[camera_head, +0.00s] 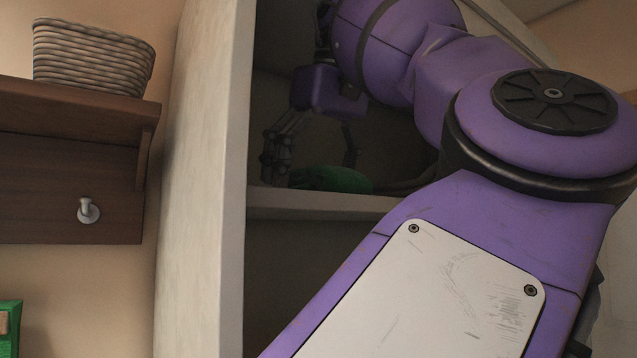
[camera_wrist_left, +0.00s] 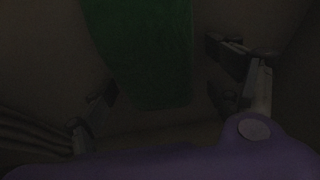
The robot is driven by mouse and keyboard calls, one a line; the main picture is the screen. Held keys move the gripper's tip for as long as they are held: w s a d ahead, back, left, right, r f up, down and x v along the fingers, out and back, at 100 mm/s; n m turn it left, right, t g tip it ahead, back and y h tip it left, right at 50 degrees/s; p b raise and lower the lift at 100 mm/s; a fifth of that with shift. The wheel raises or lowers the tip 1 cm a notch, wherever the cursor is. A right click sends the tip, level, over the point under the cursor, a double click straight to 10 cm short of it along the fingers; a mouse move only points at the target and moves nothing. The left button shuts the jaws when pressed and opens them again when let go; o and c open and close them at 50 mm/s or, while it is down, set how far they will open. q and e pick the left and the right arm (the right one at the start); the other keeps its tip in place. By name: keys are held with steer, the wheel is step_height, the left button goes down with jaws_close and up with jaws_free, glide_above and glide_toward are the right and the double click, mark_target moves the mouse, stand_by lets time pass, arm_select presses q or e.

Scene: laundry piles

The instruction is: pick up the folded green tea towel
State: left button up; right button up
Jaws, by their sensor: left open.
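The folded green tea towel (camera_head: 335,180) lies on a dim shelf board inside a pale open cupboard in the head view. It also shows in the left wrist view (camera_wrist_left: 140,50) as a dark green band coming down from the top edge; its upper part is out of that picture. My left gripper (camera_head: 311,158) points down over the towel, with its fingers apart. In the left wrist view the towel lies between the two fingers of the gripper (camera_wrist_left: 163,92), with gaps on both sides. Contact cannot be seen. My right gripper is in neither view.
The cupboard's side panel (camera_head: 202,180) stands close to the left of my gripper. A greyish ribbed or folded thing (camera_wrist_left: 30,130) lies at the lower left of the wrist view. A wicker basket (camera_head: 92,55) sits on a brown wall shelf (camera_head: 70,110) with a peg.

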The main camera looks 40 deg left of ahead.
arm_select(q)
steer(key=shift+s, duration=0.15)
steer(key=c, duration=1)
steer(key=shift+f, duration=0.1)
steer(key=shift+c, duration=1.2)
